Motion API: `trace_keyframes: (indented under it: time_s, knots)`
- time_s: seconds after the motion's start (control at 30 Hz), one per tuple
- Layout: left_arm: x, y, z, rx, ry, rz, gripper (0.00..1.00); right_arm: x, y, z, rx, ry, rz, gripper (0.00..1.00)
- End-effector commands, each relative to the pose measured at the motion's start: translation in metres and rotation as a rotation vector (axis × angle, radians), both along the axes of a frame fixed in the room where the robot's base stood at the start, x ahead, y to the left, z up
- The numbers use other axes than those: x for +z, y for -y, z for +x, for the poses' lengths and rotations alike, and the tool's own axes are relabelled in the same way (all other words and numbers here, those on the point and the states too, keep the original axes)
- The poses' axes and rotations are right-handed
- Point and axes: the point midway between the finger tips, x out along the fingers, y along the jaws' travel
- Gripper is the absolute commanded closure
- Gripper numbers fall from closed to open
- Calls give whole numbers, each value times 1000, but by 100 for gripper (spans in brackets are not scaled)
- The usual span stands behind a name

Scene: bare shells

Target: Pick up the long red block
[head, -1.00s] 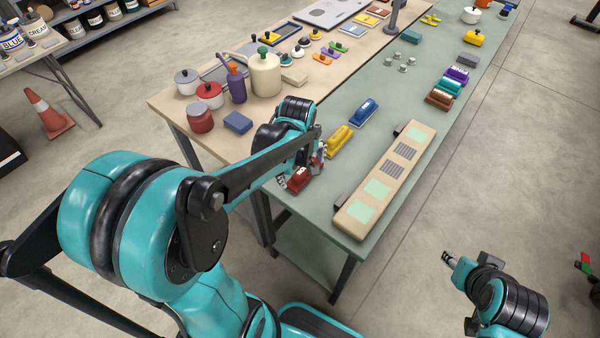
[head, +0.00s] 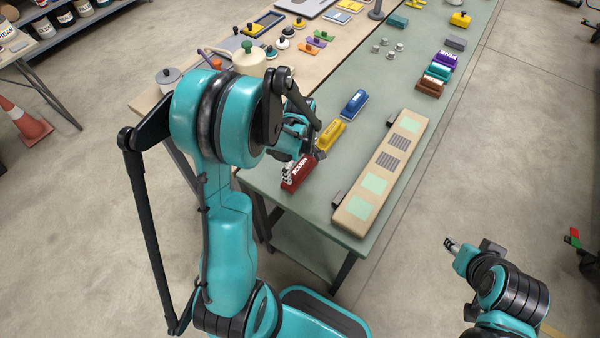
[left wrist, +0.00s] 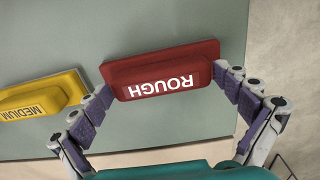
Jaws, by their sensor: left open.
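The long red block (head: 298,173) is marked ROUGH and lies at the near left corner of the green table (head: 262,183). In the left wrist view the red block (left wrist: 160,70) lies crosswise, its lettering upside down. My left gripper (head: 303,164) is over it in the head view, partly covering it. In the left wrist view my left gripper (left wrist: 168,93) is open, with one finger at each end of the block; I cannot tell whether they touch it. My right gripper (head: 450,243) is empty over the floor, right of the table; its jaw state is too small to tell.
A yellow block (head: 331,135) marked MEDIUM in the left wrist view and a blue block (head: 355,103) lie beyond the red one. A long beige board (head: 385,170) with green and grey patches lies to the right. Bare green surface separates them.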

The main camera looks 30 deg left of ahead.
Motion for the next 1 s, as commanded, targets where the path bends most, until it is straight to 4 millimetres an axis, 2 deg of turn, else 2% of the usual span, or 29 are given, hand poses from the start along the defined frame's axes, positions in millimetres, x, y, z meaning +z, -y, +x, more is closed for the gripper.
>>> trace_keyframes:
  time_s: [0.17, 0.2, 0.33, 0.63, 0.77, 0.87, 1.0]
  knots:
    - [0, 0, 0, 0, 0, 0, 0, 1, 0, 0, 0, 0, 0, 60]
    - [0, 0, 0, 0, 0, 0, 5, 1, 0, 0, 0, 0, 0, 60]
    - [0, 0, 0, 0, 0, 0, 39, 1, 0, 0, 0, 0, 0, 60]
    - [1, 0, 0, -1, 0, 0, 39, 1, 0, 0, 0, 0, 0, 60]
    - [8, 0, 0, -1, 0, 0, 39, 4, 0, 0, 0, 0, 0, 60]
    - [20, 0, 0, -1, 0, 0, 39, 9, 0, 0, 0, 0, 0, 60]
    - [48, 0, 0, -1, 0, 0, 39, 19, 0, 0, 0, 0, 0, 60]
